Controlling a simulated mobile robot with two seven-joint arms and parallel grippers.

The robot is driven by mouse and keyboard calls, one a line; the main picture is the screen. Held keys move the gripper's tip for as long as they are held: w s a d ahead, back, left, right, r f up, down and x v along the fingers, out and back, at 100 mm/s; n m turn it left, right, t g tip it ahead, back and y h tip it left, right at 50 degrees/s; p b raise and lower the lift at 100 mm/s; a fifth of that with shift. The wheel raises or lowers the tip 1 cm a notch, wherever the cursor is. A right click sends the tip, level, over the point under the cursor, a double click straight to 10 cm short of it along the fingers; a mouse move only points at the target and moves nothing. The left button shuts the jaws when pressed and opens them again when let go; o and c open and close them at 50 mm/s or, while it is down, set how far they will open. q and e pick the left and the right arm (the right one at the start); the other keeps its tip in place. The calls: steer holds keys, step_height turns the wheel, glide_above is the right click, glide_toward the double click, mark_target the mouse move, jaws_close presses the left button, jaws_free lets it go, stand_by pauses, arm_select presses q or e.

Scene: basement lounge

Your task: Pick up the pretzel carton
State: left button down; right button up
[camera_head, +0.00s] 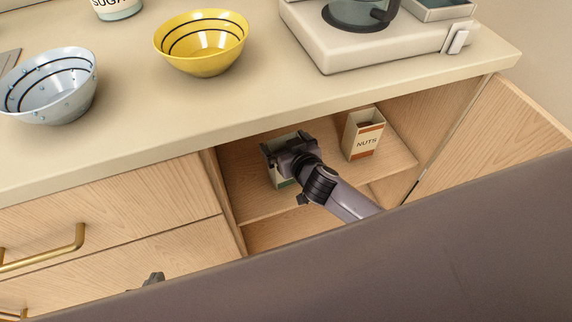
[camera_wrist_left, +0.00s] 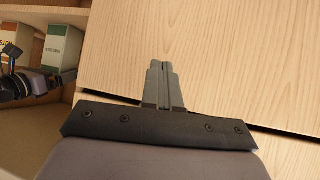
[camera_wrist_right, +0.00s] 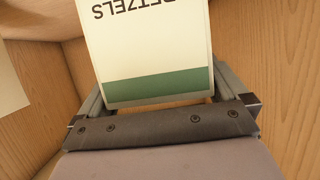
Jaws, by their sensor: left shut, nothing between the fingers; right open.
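The pretzel carton is cream with a green band and stands on the cabinet shelf, mostly hidden behind my right gripper (camera_head: 284,150) in the head view. In the right wrist view the pretzel carton (camera_wrist_right: 150,50) fills the space between the open fingers of my right gripper (camera_wrist_right: 160,88), its lettering upside down. I cannot tell whether the fingers touch its sides. The left wrist view also shows a carton with a green band (camera_wrist_left: 62,45) beside the right arm. My left gripper (camera_head: 153,279) is shut and empty in front of the drawers; its closed fingers also show in its own view (camera_wrist_left: 164,75).
A nuts carton (camera_head: 363,137) stands on the same shelf to the right. The cabinet side walls and the counter (camera_head: 130,135) above bound the opening. A yellow bowl (camera_head: 203,55), a grey-blue bowl (camera_head: 60,100) and a coffee maker (camera_head: 345,50) stand on the counter.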

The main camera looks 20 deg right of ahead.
steer(key=shift+w+f, duration=0.2)
steer(key=shift+w, duration=0.35)
steer(key=c, duration=1.1)
steer(key=shift+r, duration=0.15)
